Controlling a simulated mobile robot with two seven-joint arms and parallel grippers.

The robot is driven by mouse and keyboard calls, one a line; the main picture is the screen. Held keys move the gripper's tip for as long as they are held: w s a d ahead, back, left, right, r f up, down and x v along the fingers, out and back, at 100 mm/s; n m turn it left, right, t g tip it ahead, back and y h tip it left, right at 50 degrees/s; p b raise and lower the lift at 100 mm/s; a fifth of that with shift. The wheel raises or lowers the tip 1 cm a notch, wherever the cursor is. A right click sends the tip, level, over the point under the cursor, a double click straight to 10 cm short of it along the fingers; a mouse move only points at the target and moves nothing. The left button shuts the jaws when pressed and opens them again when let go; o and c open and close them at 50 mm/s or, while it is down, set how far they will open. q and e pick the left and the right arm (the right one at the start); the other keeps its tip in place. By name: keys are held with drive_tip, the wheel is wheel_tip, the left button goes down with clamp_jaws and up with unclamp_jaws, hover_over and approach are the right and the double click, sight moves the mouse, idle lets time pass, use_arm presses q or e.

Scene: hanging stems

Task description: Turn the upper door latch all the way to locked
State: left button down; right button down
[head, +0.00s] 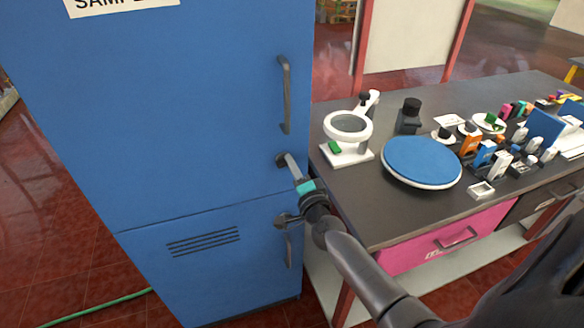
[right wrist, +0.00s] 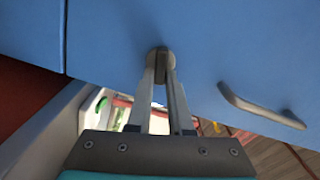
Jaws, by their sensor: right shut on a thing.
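The upper door latch (head: 280,161) is a small dark knob near the right edge of the blue upper door (head: 180,120), just above the seam between the doors. My right gripper (head: 287,161) reaches it from the lower right and is shut on it. In the right wrist view the two fingers (right wrist: 162,78) close on the latch, whose round grey base (right wrist: 158,55) shows past their tips. The fingers hide most of the latch, so its turn angle cannot be told. A lower latch (head: 285,219) sits on the lower door. My left gripper is not in view.
A dark upper door handle (head: 286,95) stands above the latch, and it shows in the right wrist view (right wrist: 260,108). A bench (head: 385,215) with a blue turntable (head: 422,161), a magnifier stand (head: 347,127) and several small items lies close to the right. A green hose (head: 100,308) lies on the floor.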

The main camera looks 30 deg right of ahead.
drive_tip(key=shift+f+m+b, duration=0.2)
drive_tip(key=shift+m+b, duration=0.15)
drive_tip(key=shift+m, duration=1.25)
drive_tip(key=c, duration=0.8)
unclamp_jaws()
drive_tip(key=shift+s, duration=0.15)
drive_tip(key=v, duration=1.5)
drive_tip(key=shift+a+r, duration=0.1)
drive_tip(key=shift+a, duration=0.05)
